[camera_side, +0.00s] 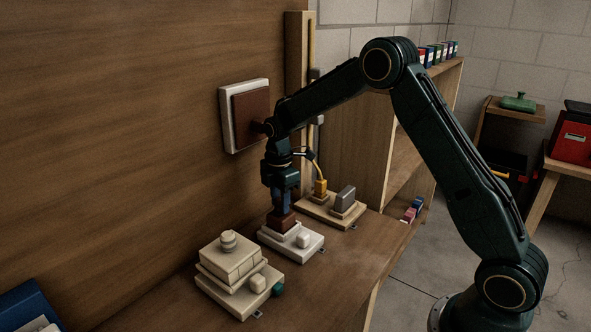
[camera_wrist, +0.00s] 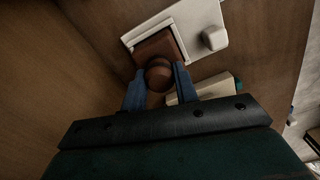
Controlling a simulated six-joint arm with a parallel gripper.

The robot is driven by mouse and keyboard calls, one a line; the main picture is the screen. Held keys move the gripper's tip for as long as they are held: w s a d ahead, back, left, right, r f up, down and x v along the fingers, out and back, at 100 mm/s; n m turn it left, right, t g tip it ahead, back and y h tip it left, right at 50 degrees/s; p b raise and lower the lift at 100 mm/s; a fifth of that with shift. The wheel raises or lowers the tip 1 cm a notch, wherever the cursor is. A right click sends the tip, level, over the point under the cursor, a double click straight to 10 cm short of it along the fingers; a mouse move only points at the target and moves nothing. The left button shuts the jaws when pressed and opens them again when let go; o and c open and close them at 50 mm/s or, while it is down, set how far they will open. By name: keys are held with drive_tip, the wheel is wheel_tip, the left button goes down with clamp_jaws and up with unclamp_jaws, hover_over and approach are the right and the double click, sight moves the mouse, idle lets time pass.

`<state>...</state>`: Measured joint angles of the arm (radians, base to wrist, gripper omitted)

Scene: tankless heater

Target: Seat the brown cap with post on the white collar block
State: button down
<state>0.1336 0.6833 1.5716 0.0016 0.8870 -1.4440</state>
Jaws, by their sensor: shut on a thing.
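The brown cap with post (camera_side: 281,222) is at the white collar block (camera_side: 306,240), over its left part. In the wrist view the square brown cap (camera_wrist: 161,47) has a round post on top and lies within the outline of the white collar block (camera_wrist: 205,17). My gripper (camera_side: 282,207) points down from above. In the wrist view my gripper (camera_wrist: 158,78) has its two blue fingers on either side of the post, shut on it. Whether the cap is fully down on the block cannot be told.
A cream stacked block (camera_side: 232,262) with a teal knob (camera_side: 278,289) stands in front on the bench. A wooden board (camera_side: 322,208) with a yellow plug and grey block is behind. A white-framed brown panel (camera_side: 246,113) is on the wooden wall. The bench's right edge is close.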

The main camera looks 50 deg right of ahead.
drive_tip(key=shift+f, duration=0.35)
idle(0.6)
drive_tip(key=c, duration=1)
unclamp_jaws()
drive_tip(key=shift+r, duration=3.75)
drive_tip(key=shift+s+a+f, duration=0.1)
drive_tip(key=shift+f, duration=0.05)
